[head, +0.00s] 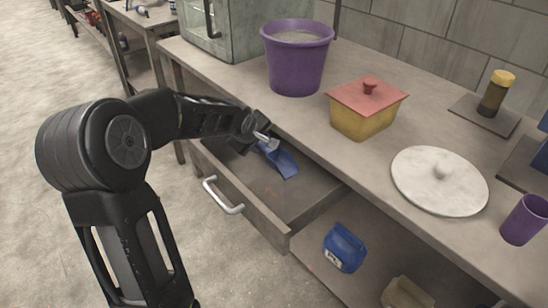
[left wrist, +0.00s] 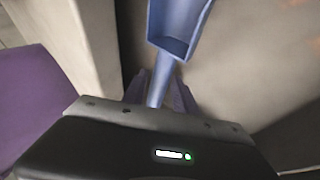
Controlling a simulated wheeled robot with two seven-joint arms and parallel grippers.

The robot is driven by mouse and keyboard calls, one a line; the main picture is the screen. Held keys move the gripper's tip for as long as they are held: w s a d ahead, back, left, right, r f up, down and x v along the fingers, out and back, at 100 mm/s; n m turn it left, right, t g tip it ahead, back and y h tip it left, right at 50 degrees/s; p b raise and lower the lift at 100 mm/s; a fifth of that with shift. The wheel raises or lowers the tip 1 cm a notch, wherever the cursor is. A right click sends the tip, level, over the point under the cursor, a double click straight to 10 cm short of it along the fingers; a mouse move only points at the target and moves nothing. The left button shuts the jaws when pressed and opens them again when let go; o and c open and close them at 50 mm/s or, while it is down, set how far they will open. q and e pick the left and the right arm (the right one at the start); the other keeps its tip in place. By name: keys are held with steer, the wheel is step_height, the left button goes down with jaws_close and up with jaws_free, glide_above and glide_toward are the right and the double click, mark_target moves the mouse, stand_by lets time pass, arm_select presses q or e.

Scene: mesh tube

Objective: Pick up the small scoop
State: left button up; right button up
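The small scoop (head: 279,158) is blue and shows in or just over the open drawer (head: 258,216), with its bowl toward the right. In the left wrist view its bowl (left wrist: 180,22) is at the top and its handle (left wrist: 158,93) runs down between the fingers. My left gripper (head: 266,141) is at the handle end of the scoop. In the left wrist view its two fingers (left wrist: 160,92) sit close on both sides of the handle and look closed on it. I cannot tell whether the scoop still touches the drawer floor. My right gripper is not in view.
The counter edge runs just behind the drawer. On the counter stand a purple bucket (head: 296,70), a yellow box with a red lid (head: 362,118), a white round lid (head: 438,185) and a purple cup (head: 524,220). A blue container (head: 344,248) is on the lower shelf.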

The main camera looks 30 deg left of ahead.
arm_select(q)
steer(key=shift+c, duration=0.3)
jaws_close()
steer(key=shift+r, duration=0.1)
steer(key=shift+r, duration=0.45)
steer(key=shift+s+r, duration=0.1)
steer(key=shift+s, duration=0.1)
steer(key=s, duration=0.2)
steer(key=s+d, duration=0.1)
steer(key=shift+s+r, duration=0.1)
steer(key=shift+s, duration=0.3)
step_height(320, 180, up, 14)
steer(key=p, duration=0.2)
steer(key=shift+w+f, duration=0.15)
steer(key=shift+f, duration=0.05)
